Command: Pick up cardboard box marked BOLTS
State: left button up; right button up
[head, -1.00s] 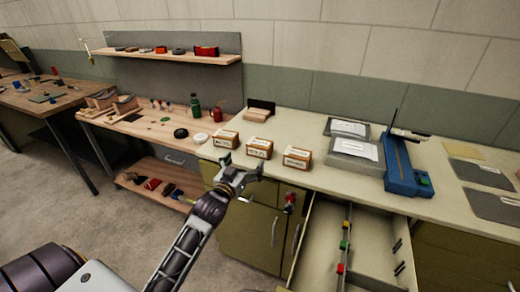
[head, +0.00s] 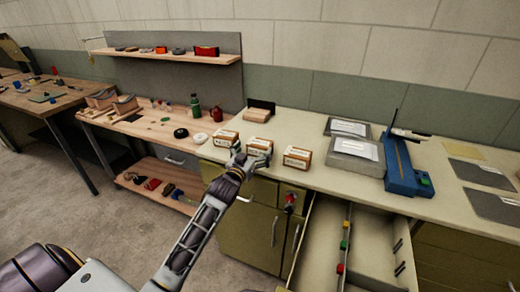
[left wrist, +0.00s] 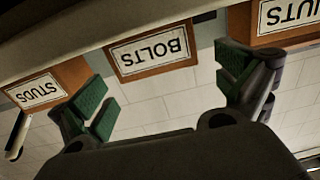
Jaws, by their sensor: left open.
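The cardboard box marked BOLTS (left wrist: 152,50) is the middle one of three small boxes near the front edge of the pale worktop; it also shows in the head view (head: 258,143). The left wrist view is upside down. My left gripper (head: 252,158) is open and empty just in front of this box, partly covering its lower part in the head view. In the left wrist view its green-padded fingers (left wrist: 165,85) are spread, with the BOLTS label between them and beyond. I see no contact. My right gripper is not in view.
The NUTS box (left wrist: 288,20) and the STUDS box (left wrist: 38,92) stand close on either side. A drawer (head: 330,245) stands open below at right. A white roll (head: 200,139) and a grey case (head: 355,155) are also on the surfaces.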

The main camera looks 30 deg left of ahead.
aim_at(260, 142)
pick_arm(q)
jog(key=shift+w, duration=0.3)
jog(key=shift+w, duration=2.5)
jog(key=c, duration=1.2)
jog(key=shift+r, duration=0.1)
jog(key=shift+c, duration=0.2)
